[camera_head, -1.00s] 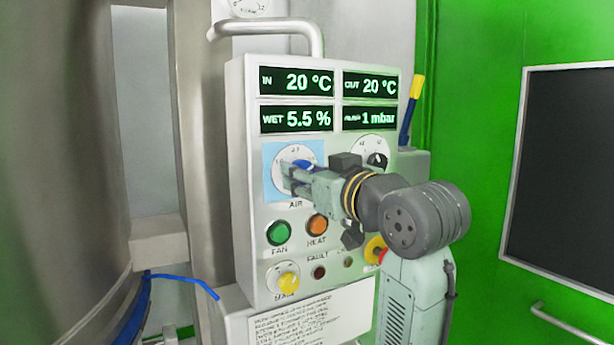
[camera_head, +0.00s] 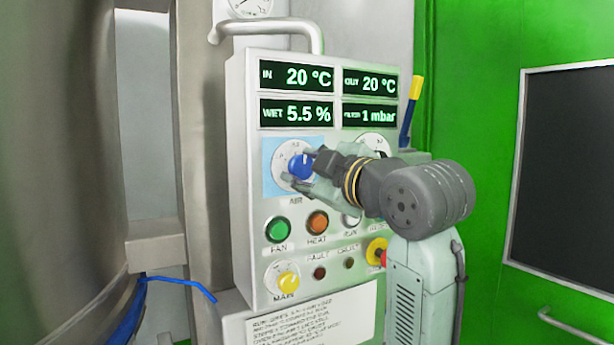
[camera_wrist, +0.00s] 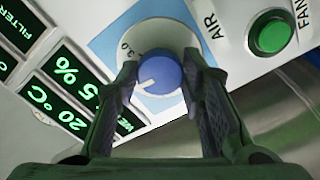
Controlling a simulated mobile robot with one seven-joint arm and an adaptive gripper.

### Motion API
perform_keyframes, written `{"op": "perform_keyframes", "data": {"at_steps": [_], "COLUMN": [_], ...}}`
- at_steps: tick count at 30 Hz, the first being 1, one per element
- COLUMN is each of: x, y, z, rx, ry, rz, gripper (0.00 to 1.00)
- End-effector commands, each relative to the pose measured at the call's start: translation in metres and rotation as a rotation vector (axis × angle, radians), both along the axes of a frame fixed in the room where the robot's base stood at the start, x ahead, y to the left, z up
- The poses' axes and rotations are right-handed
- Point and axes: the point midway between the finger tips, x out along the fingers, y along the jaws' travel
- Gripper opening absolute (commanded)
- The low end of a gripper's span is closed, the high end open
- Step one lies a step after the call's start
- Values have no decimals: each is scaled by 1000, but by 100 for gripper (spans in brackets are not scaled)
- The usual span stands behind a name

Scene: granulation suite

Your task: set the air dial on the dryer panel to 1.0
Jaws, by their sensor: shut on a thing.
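The dryer panel (camera_head: 240,200) is a pale upright box with displays, dials and buttons. The air dial (camera_head: 300,165) has a blue knob on a white scale plate with a light blue square behind it. In the wrist view the blue knob (camera_wrist: 160,74) sits between my two fingers, and its white pointer line is visible. A "3.0" mark shows on the scale; the other numbers are hidden or too small to read. My gripper (camera_wrist: 160,85) is shut on the knob from its two sides. In the head view my gripper (camera_head: 305,175) partly covers the dial's right side.
Below the dial are a green FAN button (camera_head: 278,230), an orange HEAT button (camera_head: 317,222) and a yellow knob (camera_head: 288,282). A second dial (camera_head: 374,143) is partly behind my wrist. A red and yellow stop button (camera_head: 377,251) sits at lower right. Displays (camera_head: 297,77) are above.

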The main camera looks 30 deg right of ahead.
Motion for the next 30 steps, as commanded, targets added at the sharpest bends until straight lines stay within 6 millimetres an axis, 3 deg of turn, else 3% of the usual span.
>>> {"op": "perform_keyframes", "data": {"at_steps": [30], "x": [0], "y": [0], "z": [-1], "rx": [-940], "ry": [56], "rz": [0], "gripper": [8]}}
